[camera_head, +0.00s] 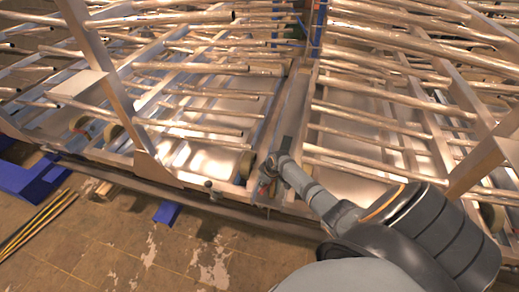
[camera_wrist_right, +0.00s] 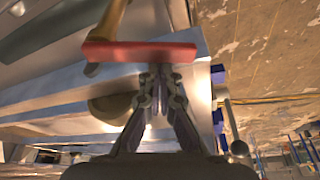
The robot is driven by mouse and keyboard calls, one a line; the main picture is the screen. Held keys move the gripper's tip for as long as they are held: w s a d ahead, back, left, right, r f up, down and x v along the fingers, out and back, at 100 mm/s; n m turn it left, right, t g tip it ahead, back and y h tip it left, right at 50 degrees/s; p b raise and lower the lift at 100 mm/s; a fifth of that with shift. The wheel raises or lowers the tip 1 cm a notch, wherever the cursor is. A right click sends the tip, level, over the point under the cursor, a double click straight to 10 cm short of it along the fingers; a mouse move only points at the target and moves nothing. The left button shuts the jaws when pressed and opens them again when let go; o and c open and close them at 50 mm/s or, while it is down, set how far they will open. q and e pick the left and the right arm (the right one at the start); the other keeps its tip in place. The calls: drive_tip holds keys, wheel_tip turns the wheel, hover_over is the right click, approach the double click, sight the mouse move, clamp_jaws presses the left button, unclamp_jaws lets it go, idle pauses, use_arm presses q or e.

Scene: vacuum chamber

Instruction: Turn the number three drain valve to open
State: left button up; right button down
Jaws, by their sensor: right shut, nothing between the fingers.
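A red valve handle (camera_wrist_right: 140,52) lies across the upper middle of the right wrist view, with a brass-coloured pipe or stem (camera_wrist_right: 108,22) beside it. A small bit of red (camera_head: 263,182) shows at my right gripper in the head view. My right gripper (camera_wrist_right: 158,74) is shut and empty, its fingertips right at the handle's lower edge. I cannot tell whether they touch it. In the head view, my right gripper (camera_head: 270,165) is by the rack's front rail. I cannot read any valve number. My left gripper is not in view.
Metal racks (camera_head: 200,130) with many horizontal tubes fill the back and both sides. A grey upright fitting (camera_head: 212,188) stands on the front rail left of the gripper. Blue blocks (camera_head: 30,180) sit at left. The worn floor (camera_head: 150,250) in front is mostly clear.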

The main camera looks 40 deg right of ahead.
drive_tip(key=shift+s+d+p, duration=0.15)
drive_tip(key=shift+s+p, duration=0.45)
drive_tip(key=shift+s, duration=0.2)
drive_tip(key=shift+s+d, duration=0.1)
drive_tip(key=shift+s, duration=0.2)
drive_tip(key=shift+s+f, duration=0.1)
drive_tip(key=shift+d+r, duration=0.1)
drive_tip(key=shift+r, duration=0.1)
drive_tip(key=s+d, duration=0.1)
drive_tip(key=s, duration=0.3)
drive_tip(key=s+d, duration=0.1)
drive_tip(key=s, duration=0.2)
drive_tip(key=s+d+r, duration=0.1)
drive_tip(key=s, duration=0.3)
drive_tip(key=shift+s+d, duration=0.1)
drive_tip(key=shift+s, duration=0.2)
